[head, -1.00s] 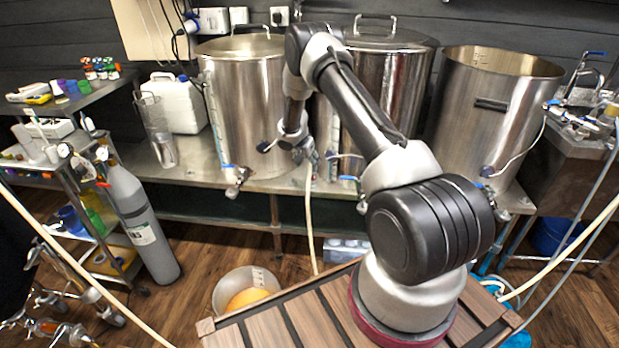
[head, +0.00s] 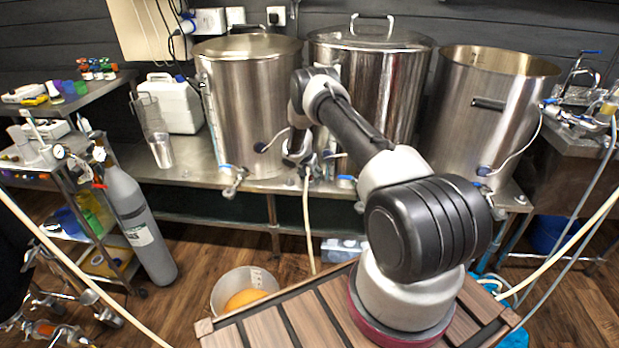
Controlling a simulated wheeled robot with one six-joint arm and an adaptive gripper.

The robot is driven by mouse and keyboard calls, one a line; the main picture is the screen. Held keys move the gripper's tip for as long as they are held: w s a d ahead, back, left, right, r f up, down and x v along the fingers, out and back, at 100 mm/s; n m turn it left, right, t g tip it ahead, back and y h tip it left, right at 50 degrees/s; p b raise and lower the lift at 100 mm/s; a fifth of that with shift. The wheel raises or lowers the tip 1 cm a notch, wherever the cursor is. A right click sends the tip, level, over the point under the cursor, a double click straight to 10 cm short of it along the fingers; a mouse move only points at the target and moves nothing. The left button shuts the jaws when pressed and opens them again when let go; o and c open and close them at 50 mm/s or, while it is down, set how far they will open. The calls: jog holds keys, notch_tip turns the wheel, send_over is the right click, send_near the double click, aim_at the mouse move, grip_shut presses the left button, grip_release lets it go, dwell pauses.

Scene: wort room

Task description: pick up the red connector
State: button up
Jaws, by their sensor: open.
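I cannot make out the red connector for certain. Small red pieces (head: 104,64) show among coloured items on the upper left shelf, too small to identify. My gripper (head: 303,160) is at the end of my bent arm, in front of the steel bench and the middle kettles. It is small and partly hidden by my arm; its jaws are open and I see nothing held in them. A pale hose (head: 308,215) hangs just below it.
Three steel kettles, at left (head: 247,110), middle (head: 385,75) and right (head: 490,115), stand on a steel bench (head: 190,172). A grey gas cylinder (head: 138,225) leans at left. A bucket (head: 228,290) stands on the floor. Hoses cross both sides.

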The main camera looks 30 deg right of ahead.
jog(key=c, duration=1.2)
jog(key=shift+a+r, duration=0.2)
jog(key=shift+r, duration=0.35)
notch_tip(320, 180, up, 6)
jog(key=shift+r, duration=0.25)
jog(key=s+a, duration=0.2)
jog(key=a, duration=0.7)
jog(key=s+a, duration=0.1)
jog(key=a, duration=0.9)
jog(key=shift+s+f, duration=0.25)
jog(key=shift+s, duration=0.15)
jog(key=shift+a, duration=0.1)
jog(key=shift+r, duration=2.25)
